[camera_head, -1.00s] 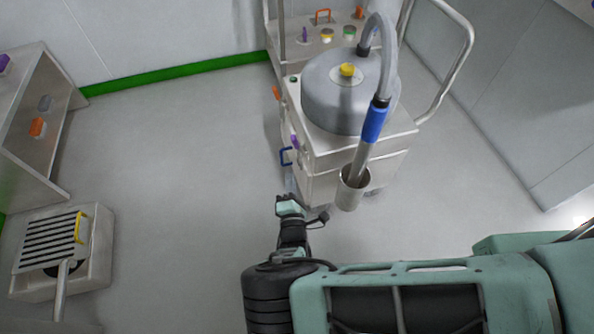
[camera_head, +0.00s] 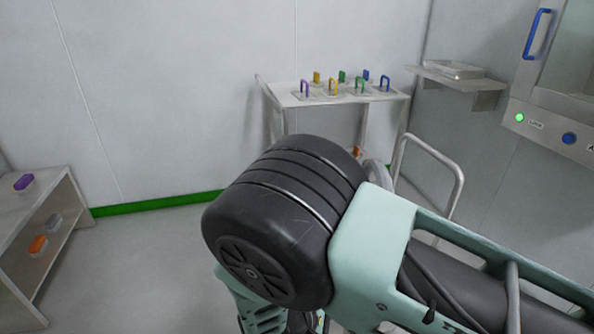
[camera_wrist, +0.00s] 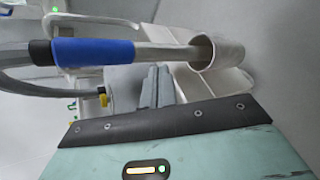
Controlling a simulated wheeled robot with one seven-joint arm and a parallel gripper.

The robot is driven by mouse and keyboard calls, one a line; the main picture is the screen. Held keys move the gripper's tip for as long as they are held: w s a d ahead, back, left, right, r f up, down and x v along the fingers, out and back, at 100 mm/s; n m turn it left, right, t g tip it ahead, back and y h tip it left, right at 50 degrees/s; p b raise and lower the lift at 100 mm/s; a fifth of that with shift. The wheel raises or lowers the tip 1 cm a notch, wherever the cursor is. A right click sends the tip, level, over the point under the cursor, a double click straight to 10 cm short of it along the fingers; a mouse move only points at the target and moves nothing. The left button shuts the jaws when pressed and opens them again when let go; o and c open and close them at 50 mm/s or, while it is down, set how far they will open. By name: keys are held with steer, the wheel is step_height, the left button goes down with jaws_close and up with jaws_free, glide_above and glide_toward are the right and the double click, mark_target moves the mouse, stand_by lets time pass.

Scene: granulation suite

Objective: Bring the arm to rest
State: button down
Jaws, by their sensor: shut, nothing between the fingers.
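My arm fills the lower middle and right of the head view, with a black ribbed joint and a pale green link close to the camera. My gripper is not visible in the head view. In the wrist view, the grey fingers of my gripper (camera_wrist: 158,86) are shut together and hold nothing. Beyond them lies a metal wand with a blue grip (camera_wrist: 95,52), its end in a pale cup (camera_wrist: 225,50). Whether the fingers are clear of the cart behind them is hard to tell.
A white table (camera_head: 340,98) with several coloured handles stands against the back wall. A bent cart rail (camera_head: 455,180) rises right of my arm. A shelf unit (camera_head: 50,230) stands at the left. A cabinet with a blue handle (camera_head: 537,34) is at the right. Floor at left centre is clear.

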steer(key=s+d+r+m+g+y, duration=0.1)
steer(key=s+d+r+g+y, duration=0.1)
steer(key=s+r+y, duration=0.5)
steer(key=s+d+r+m+g, duration=0.15)
steer(key=s+r, duration=0.35)
steer(key=r, duration=0.6)
steer(key=s+d+r+m+g+y, duration=0.2)
steer(key=s+r+g+y, duration=0.15)
steer(key=s+r, duration=0.4)
step_height(320, 180, up, 14)
steer(key=w+p, duration=0.2)
steer(key=p, duration=1.1)
steer(key=shift+a+r+t, duration=0.15)
steer(key=shift+a+t, duration=0.1)
steer(key=shift+t, duration=0.05)
steer(key=shift+n+y, duration=0.25)
steer(key=shift+a, duration=0.1)
